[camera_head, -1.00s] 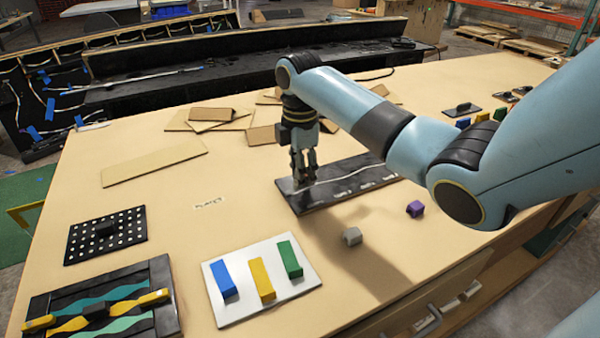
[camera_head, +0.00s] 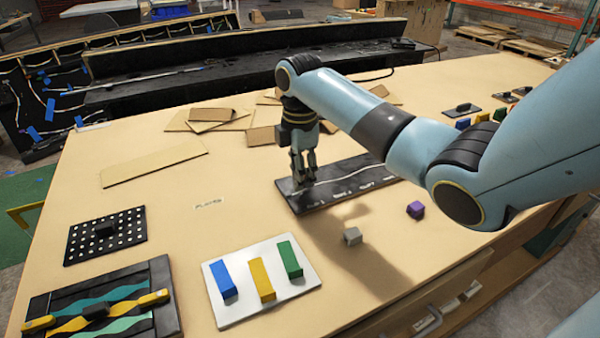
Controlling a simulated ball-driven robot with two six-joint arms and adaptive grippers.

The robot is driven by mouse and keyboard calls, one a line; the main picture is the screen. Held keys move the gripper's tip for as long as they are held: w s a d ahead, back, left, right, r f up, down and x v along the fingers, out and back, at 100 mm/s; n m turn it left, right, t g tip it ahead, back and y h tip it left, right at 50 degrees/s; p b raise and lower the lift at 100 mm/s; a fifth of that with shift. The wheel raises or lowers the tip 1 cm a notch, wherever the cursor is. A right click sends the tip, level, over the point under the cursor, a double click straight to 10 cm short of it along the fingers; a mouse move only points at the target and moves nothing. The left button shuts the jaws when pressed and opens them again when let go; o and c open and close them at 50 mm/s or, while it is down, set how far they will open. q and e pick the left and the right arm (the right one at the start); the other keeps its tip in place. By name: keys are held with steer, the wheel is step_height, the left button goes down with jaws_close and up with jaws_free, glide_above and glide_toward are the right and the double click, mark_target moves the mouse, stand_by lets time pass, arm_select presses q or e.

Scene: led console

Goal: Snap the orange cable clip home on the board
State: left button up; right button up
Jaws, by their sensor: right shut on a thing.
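The black board (camera_head: 340,187) lies on the wooden table, with a pale wavy cable line and small white labels along it. My right gripper (camera_head: 303,183) points straight down over the left end of the board, its fingers close together. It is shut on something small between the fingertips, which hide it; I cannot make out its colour. The orange clip is not visible as such. Grey (camera_head: 352,235) and purple (camera_head: 415,209) blocks lie on the table in front of the board. My left gripper is not in view.
A white tray (camera_head: 234,314) with blue, yellow and green blocks stands at the front. A black dotted panel (camera_head: 72,257) and a panel with coloured wavy strips (camera_head: 160,273) are at the left. Cardboard pieces (camera_head: 150,165) lie behind.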

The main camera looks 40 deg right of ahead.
steer(key=shift+f+b, duration=0.3)
steer(key=shift+f, duration=0.7)
stand_by(1.0)
steer(key=o, duration=0.9)
steer(key=shift+c, duration=0.2)
step_height(320, 180, up, 12)
